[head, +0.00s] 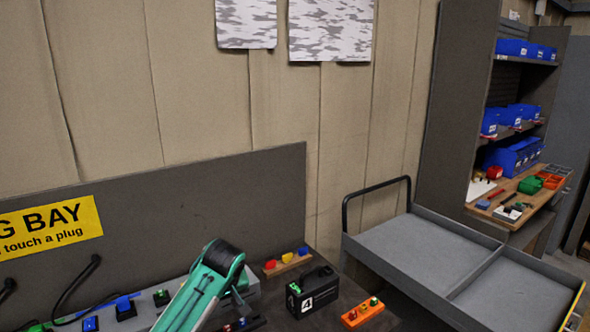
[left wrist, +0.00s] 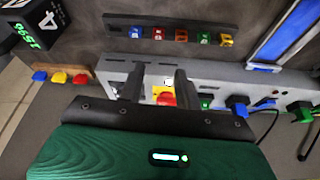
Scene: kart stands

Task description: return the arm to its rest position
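My left arm (head: 205,285) rises from the bottom of the head view, green with a dark wrist, over the charging bench. Its fingers are mostly hidden there. In the left wrist view my left gripper (left wrist: 155,78) has two dark fingers standing apart with nothing held between them. Beyond them is a grey socket box (left wrist: 218,84) with a red button (left wrist: 166,98) on a yellow base. I cannot tell whether the fingers touch the box. My right gripper is in neither view.
A black battery box (head: 315,290) and an orange block (head: 362,312) stand right of my arm. A wooden block (head: 287,262) with coloured knobs is behind. A dark strip (left wrist: 205,36) holds several coloured cubes. A grey cart (head: 415,250) with a bare deck stands right.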

